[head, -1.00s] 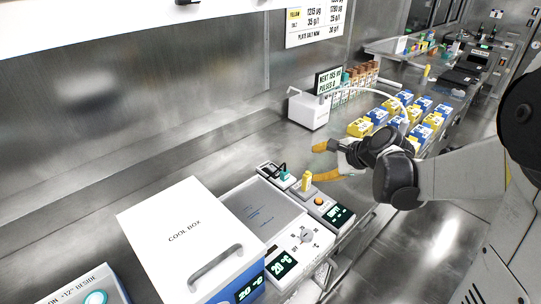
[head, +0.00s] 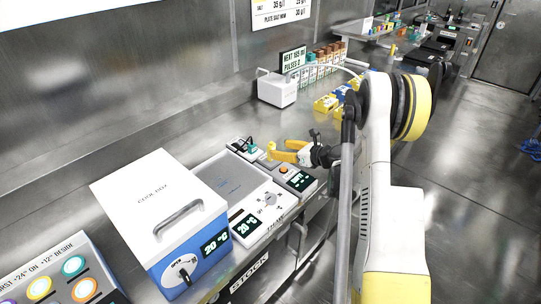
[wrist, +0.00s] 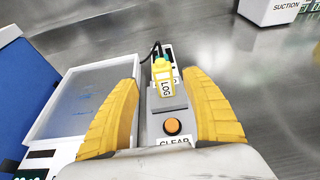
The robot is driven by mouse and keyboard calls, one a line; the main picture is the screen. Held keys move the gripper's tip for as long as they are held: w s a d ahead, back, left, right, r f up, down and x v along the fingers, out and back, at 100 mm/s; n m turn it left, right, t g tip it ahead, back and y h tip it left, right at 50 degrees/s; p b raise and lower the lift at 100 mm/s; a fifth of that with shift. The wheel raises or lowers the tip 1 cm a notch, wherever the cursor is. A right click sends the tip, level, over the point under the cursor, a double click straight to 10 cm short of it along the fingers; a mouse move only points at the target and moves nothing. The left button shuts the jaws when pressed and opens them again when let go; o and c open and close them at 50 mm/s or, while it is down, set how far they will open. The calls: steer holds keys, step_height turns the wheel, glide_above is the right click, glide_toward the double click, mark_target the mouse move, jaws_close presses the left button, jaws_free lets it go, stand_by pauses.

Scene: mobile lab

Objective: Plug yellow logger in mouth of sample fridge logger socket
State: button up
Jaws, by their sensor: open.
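The yellow logger (head: 271,150) stands upright in a grey bench unit, behind an orange button. In the wrist view the logger (wrist: 165,80), with a LOG label, lies between the fingers, with visible gaps on both sides. My gripper (head: 288,150) is open, its yellow fingers pointing left at the logger; in the wrist view the open gripper (wrist: 160,78) shows a finger on each side. I cannot make out which opening is the sample fridge logger socket.
A teal plug (head: 252,148) with a black cable is just behind the logger. A tray unit (head: 222,172) and the white cool box (head: 150,195) stand to the left. A white suction box (head: 277,88) is farther back. Bare bench lies between it and the logger.

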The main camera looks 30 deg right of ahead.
mark_target(273, 145)
steer(key=x, duration=0.2)
steer(key=b+x, duration=0.1)
steer(key=x, duration=0.2)
steer(key=shift+w+r+b, duration=0.2)
steer(key=shift+w+b, duration=0.2)
steer(key=shift+w, duration=0.15)
steer(key=shift+r, duration=0.1)
steer(key=shift+s, duration=0.1)
jaws_close()
